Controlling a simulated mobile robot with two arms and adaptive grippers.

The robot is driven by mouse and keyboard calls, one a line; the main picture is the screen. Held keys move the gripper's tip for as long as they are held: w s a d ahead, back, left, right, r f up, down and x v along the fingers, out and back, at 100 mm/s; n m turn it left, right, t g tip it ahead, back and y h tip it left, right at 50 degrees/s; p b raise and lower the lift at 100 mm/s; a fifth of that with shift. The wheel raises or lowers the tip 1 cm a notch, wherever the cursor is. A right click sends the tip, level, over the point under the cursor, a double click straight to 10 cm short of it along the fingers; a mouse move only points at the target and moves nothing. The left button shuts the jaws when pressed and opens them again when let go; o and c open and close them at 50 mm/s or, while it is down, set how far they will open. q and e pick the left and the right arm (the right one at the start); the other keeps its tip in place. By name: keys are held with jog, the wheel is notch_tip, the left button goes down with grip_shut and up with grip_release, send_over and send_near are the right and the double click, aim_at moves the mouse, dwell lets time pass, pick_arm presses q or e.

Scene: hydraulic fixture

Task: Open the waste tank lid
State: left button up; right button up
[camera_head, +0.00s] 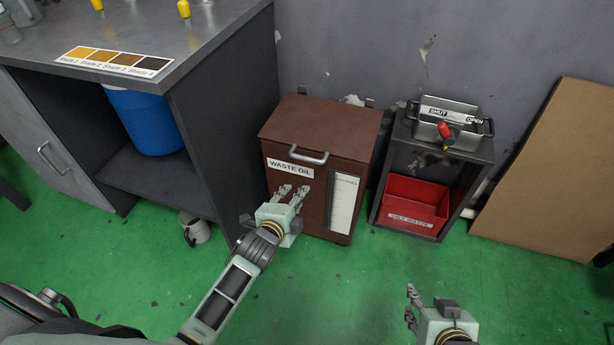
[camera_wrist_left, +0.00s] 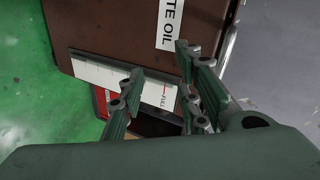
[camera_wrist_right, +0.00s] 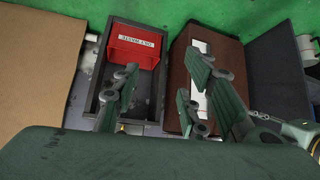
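The waste oil tank (camera_head: 300,205) is a brown box with a "WASTE OIL" label and a level gauge on its front. Its lid (camera_head: 325,122) lies closed on top, with a metal handle (camera_head: 309,157) at the front edge. My left gripper (camera_head: 292,191) is open and empty in front of the tank, below the label and handle. In the left wrist view its fingers (camera_wrist_left: 158,100) stand apart, with the tank front (camera_wrist_left: 120,35) beyond them. My right gripper (camera_head: 409,303) is open and empty, low at the right. Its spread fingers (camera_wrist_right: 160,90) also show in the right wrist view.
A grey stand (camera_head: 438,155) right of the tank holds a red oily-waste bin (camera_head: 412,200) and a metal box with a red-handled valve (camera_head: 443,130). A workbench (camera_head: 215,45) stands left, with a blue drum (camera_head: 145,120) beneath. A mug (camera_head: 194,230) sits on the green floor. Cardboard (camera_head: 555,175) leans right.

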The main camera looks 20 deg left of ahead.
aim_at(306, 159)
pick_arm(q)
notch_tip(306, 159, up, 7)
jog(key=w+m+t+b, duration=0.2)
jog(key=w+b, duration=0.1)
jog(key=b+x, duration=0.2)
jog(key=x, duration=0.5)
jog(key=shift+w+r, duration=0.15)
jog(key=shift+w, duration=0.2)
pick_arm(e)
jog(key=w+a+r+t, duration=0.1)
jog(key=w+r+t, duration=0.1)
jog(key=r, duration=0.4)
jog(key=w+a+r+t+y, duration=0.1)
jog(key=w+r+t, duration=0.1)
jog(key=r, duration=0.4)
jog(key=w+a+r+t+y, duration=0.1)
jog(key=w+r+t, duration=0.1)
jog(key=r+t, duration=0.2)
jog(key=shift+a+r+t, duration=0.25)
jog(key=shift+r+t, duration=0.05)
jog(key=shift+r, duration=0.7)
pick_arm(q)
grip_shut()
